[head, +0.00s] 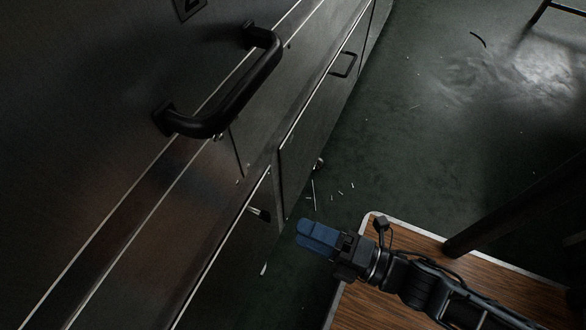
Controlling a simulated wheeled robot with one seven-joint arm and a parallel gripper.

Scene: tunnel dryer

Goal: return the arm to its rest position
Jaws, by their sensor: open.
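My gripper (318,237) has blue fingers and shows at the lower middle of the head view. It is open, and nothing shows between its fingers. It points left toward the dark metal machine front (130,75). My black arm runs from it to the lower right corner, above a wooden surface. The gripper appears apart from the machine panels, though the exact distance is hard to tell.
A large black handle (232,95) juts from the machine at upper left, and a smaller handle (345,65) sits farther along. A wood-topped table (510,290) lies under my arm. A dark post (510,213) crosses at right. The green floor (410,130) has small scattered debris.

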